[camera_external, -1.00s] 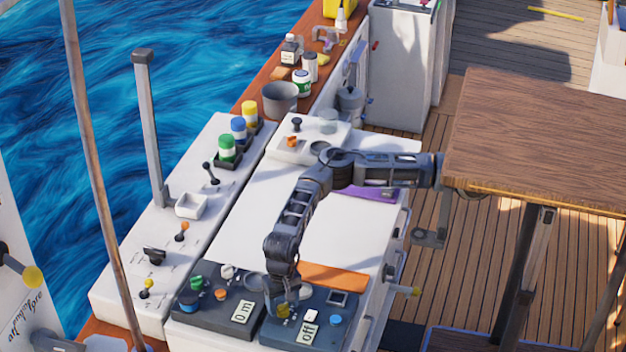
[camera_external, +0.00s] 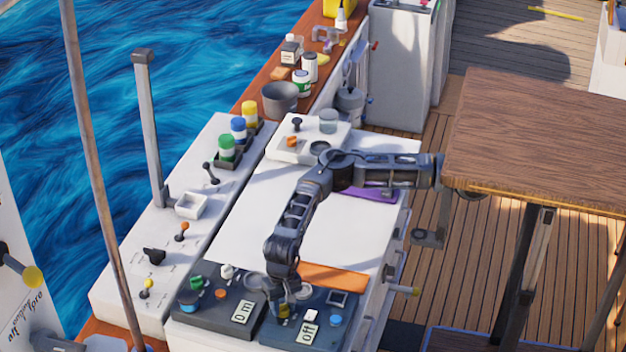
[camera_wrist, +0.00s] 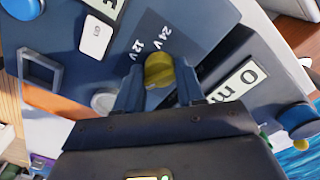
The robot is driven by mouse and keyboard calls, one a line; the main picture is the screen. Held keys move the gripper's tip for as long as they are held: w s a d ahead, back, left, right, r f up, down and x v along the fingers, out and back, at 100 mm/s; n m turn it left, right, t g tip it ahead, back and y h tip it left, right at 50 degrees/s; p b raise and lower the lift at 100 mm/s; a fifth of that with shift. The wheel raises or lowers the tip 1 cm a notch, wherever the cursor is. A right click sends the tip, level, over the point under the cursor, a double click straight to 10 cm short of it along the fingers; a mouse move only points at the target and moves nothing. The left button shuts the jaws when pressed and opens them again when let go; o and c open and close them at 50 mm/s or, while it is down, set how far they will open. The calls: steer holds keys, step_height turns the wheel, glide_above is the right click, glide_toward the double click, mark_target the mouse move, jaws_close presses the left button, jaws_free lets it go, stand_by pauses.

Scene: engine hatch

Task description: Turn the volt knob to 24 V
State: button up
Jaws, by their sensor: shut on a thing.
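The volt knob is a yellow knob (camera_wrist: 158,70) on a dark blue panel (camera_wrist: 190,22). In the wrist view it sits between the two fingertips of my gripper (camera_wrist: 158,78), which is shut on it. White labels "24 V" (camera_wrist: 166,42) and "12 V" (camera_wrist: 139,58) are printed beside the knob. In the external view my gripper (camera_external: 283,304) reaches straight down to the panel, and the yellow knob (camera_external: 284,311) shows just below it. The fingers hide part of the knob, and I cannot tell which label it points to.
Beside the knob are a white switch (camera_external: 311,316), a blue knob (camera_external: 336,320) and an "off" display (camera_external: 307,333). A neighbouring dark panel holds a "0 m" display (camera_external: 242,312), a green knob (camera_external: 197,282) and an orange knob (camera_external: 221,294). The white top behind is mostly clear.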

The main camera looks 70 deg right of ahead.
steer(key=shift+r+m, duration=0.1)
steer(key=shift+m, duration=0.3)
steer(key=m+p, duration=0.2)
steer(key=m, duration=0.2)
steer(key=shift+m, duration=0.4)
steer(key=m+p, duration=0.1)
steer(key=m, duration=1)
steer(key=shift+m+p, duration=0.3)
steer(key=shift+m, duration=0.1)
steer(key=m, duration=0.5)
steer(key=o, duration=1)
